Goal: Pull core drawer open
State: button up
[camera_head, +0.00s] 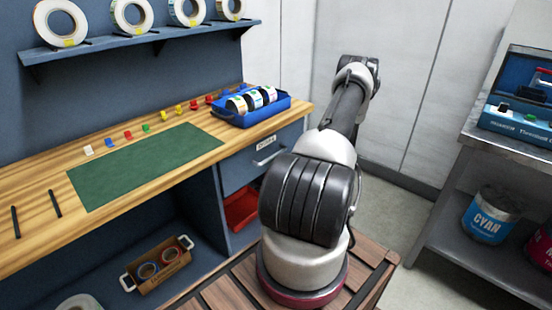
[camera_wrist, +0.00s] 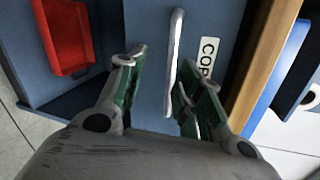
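The core drawer (camera_head: 240,170) is a blue-grey front under the right end of the wooden bench and looks shut. It carries a label (camera_head: 266,142) and a pale bar handle (camera_head: 270,157). In the wrist view the drawer front (camera_wrist: 150,20), the handle (camera_wrist: 176,45) and the label (camera_wrist: 208,57), partly cut by a finger, appear up close. My gripper (camera_wrist: 160,78) is open, with its green-padded fingers on either side of the handle's lower end in the picture. Whether a finger touches the handle is unclear. The head view does not show my gripper.
A red bin (camera_head: 241,210) sits in the opening below the drawer and shows in the wrist view (camera_wrist: 66,38). A blue tray (camera_head: 240,119) of rolls stands on the bench above. The bench's wooden edge (camera_wrist: 262,60) runs close beside the drawer.

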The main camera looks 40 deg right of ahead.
jog(key=shift+n+t+h, duration=0.4)
jog(key=shift+n+h, duration=0.3)
jog(key=shift+n, duration=0.2)
jog(key=w, duration=0.3)
jog(key=w+d, duration=0.1)
jog(key=w, duration=0.5)
jog(key=shift+d+f, duration=0.1)
jog(key=shift+d, duration=0.15)
grip_shut()
